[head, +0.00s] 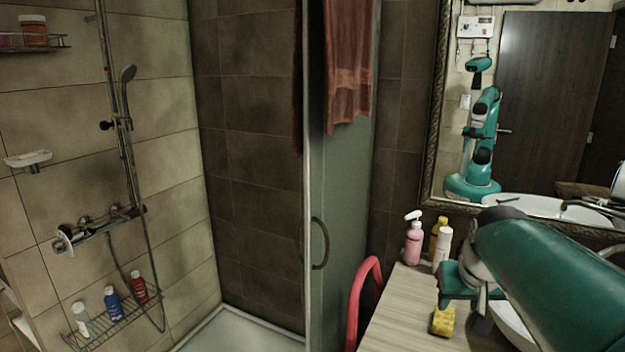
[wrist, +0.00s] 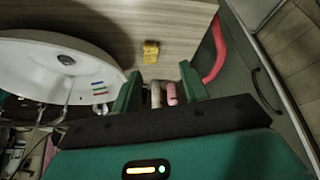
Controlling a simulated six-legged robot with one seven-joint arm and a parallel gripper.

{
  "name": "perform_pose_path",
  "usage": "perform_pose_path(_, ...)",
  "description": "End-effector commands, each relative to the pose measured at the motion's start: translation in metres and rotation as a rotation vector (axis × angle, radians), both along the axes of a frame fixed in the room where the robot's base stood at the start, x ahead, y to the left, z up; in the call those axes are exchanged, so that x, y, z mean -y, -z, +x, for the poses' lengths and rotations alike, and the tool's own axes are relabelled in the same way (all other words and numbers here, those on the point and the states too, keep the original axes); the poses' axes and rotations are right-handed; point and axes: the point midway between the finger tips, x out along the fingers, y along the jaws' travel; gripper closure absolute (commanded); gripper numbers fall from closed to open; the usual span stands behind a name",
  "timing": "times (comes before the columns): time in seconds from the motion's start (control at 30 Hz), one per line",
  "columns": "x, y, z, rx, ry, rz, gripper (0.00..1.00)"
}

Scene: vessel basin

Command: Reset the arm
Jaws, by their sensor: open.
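My gripper (wrist: 160,88) is open, with its two green fingers apart and nothing held between them. In the head view my gripper (head: 466,294) is at the lower right, over the wooden counter (head: 397,318). My teal arm reaches in from the right edge and hides part of the counter and basin. A yellow sponge (head: 443,321) lies on the counter close to my gripper. In the wrist view the sponge (wrist: 151,52) lies beyond the fingers, apart from them.
A pink pump bottle (head: 413,244) and a white bottle (head: 442,246) stand on the counter by the mirror. A white basin (wrist: 55,62) is beside the sponge. A red curved rail (head: 361,300) and the shower's glass door (head: 340,215) stand left of the counter.

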Motion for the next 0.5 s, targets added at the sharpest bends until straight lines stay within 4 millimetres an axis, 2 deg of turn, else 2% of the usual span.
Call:
perform_pose_path(0.03,-0.023,-0.001,-0.015,0.010,-0.029,-0.002,0.56)
perform_pose_path(0.2,-0.083,0.011,-0.066,0.031,-0.103,0.007,0.56)
perform_pose_path(0.33,-0.116,0.026,-0.105,0.046,-0.156,0.021,0.56)
perform_pose_path(0.5,-0.136,0.043,-0.135,0.055,-0.198,0.033,0.56)
